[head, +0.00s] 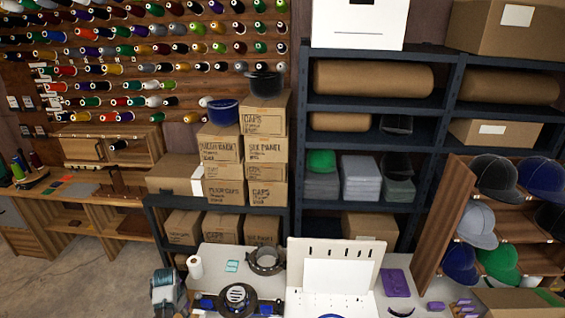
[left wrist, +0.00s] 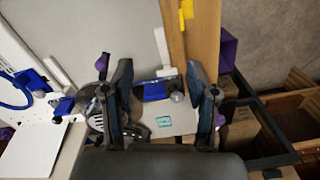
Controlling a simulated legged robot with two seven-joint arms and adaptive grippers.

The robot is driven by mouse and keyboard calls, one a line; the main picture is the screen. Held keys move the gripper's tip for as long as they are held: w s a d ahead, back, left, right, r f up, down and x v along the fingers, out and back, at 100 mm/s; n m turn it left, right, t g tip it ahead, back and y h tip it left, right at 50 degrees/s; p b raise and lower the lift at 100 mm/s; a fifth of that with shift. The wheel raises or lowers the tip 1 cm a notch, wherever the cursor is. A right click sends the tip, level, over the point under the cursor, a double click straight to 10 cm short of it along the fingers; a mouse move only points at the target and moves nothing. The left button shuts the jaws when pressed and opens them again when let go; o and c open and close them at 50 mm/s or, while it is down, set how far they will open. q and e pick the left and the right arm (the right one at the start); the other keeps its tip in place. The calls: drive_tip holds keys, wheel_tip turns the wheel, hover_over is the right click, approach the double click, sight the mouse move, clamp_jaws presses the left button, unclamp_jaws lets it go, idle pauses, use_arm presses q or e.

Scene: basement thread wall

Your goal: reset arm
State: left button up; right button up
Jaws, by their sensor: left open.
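My left gripper (left wrist: 160,66) shows in the left wrist view. Its two dark fingers stand well apart, with nothing held between them. Beyond and between the fingers are a pale work surface (left wrist: 182,120), a small teal item (left wrist: 163,121) and a blue part (left wrist: 154,91). I cannot make out either gripper in the head view. My right gripper is in neither view.
In the head view, a white table (head: 222,255) at the bottom holds a white slotted board (head: 335,257), a ring-shaped clamp (head: 265,261) and purple pieces (head: 396,282). Behind stand stacked cardboard boxes (head: 265,150), dark shelving (head: 372,102) and a cap rack (head: 440,225). Floor (head: 75,280) is open at left.

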use_arm(q)
drive_tip(key=s+d+f+t+y, duration=0.15)
drive_tip(key=s+f, duration=0.25)
drive_tip(key=s, duration=0.4)
drive_tip(key=s+d+f, duration=0.3)
drive_tip(key=s+f, duration=0.1)
drive_tip(key=s, duration=0.3)
drive_tip(key=s+d+r+n+t+h, duration=0.1)
drive_tip(key=s+d+r, duration=0.1)
drive_tip(key=s+d, duration=0.35)
drive_tip(key=s+d+r, duration=0.2)
drive_tip(key=s, duration=0.6)
drive_tip(key=s+d+r+n+t+h, duration=0.1)
drive_tip(key=s+d+r, duration=0.15)
drive_tip(key=s, duration=0.35)
wheel_tip(320, 180, down, 28)
drive_tip(key=s+r+g+b, duration=0.1)
drive_tip(key=g+b, duration=0.1)
drive_tip(key=s+a+f+b, duration=0.1)
drive_tip(key=s+a+f, duration=0.1)
drive_tip(key=s+f, duration=1.6)
drive_tip(key=shift+s+a+f+m+g+b, duration=0.25)
drive_tip(key=shift+f+m+g+b, duration=0.1)
drive_tip(key=shift+f, duration=0.35)
